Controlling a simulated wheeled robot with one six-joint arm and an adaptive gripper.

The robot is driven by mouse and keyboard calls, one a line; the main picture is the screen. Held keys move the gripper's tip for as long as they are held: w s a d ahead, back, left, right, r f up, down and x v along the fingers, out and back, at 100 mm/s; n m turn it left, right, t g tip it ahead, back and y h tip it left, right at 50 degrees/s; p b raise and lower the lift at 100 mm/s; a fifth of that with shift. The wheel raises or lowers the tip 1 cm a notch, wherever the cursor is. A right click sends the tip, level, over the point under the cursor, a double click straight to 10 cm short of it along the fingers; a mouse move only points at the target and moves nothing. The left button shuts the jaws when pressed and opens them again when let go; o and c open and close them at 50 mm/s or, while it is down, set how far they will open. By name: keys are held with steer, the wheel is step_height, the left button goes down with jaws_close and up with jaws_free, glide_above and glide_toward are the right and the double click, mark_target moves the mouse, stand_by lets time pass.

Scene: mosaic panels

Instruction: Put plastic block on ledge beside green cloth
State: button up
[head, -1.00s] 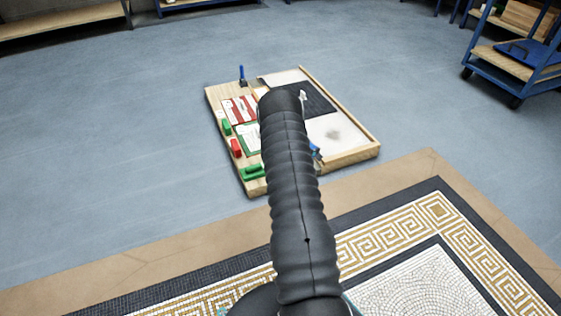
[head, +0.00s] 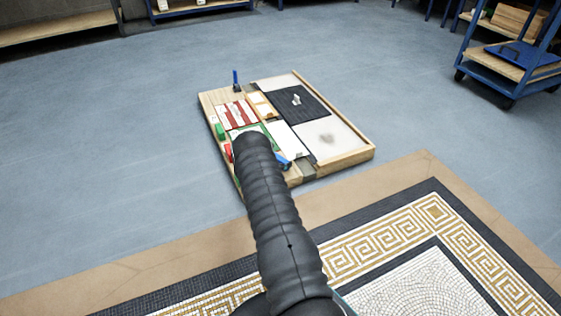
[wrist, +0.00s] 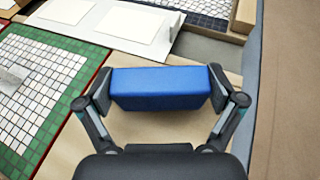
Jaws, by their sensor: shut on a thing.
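The plastic block is a blue bar (wrist: 160,82) in the wrist view. My gripper (wrist: 161,92) is shut on it, with a finger against each end. The block lies level across the jaws, over a pale wooden surface (wrist: 132,126); I cannot tell whether it touches. In the head view a bit of blue (head: 284,162), apparently the block, shows right of my arm, which hides the gripper. No plain green cloth is clear; a green-bordered mosaic panel (wrist: 62,46) with white tiles lies left of the block. Its green edge shows in the head view (head: 268,131).
A wooden board (head: 341,164) on the floor carries the panels. White sheets (wrist: 135,27) lie beyond the block. A dark panel (head: 290,110), a red-striped panel (head: 237,114), a green block (head: 220,131) and a blue upright piece (head: 236,78) are also there. A blue cart (head: 510,65) stands far right.

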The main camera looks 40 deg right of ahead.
steer(key=shift+f, duration=0.15)
steer(key=o, duration=0.8)
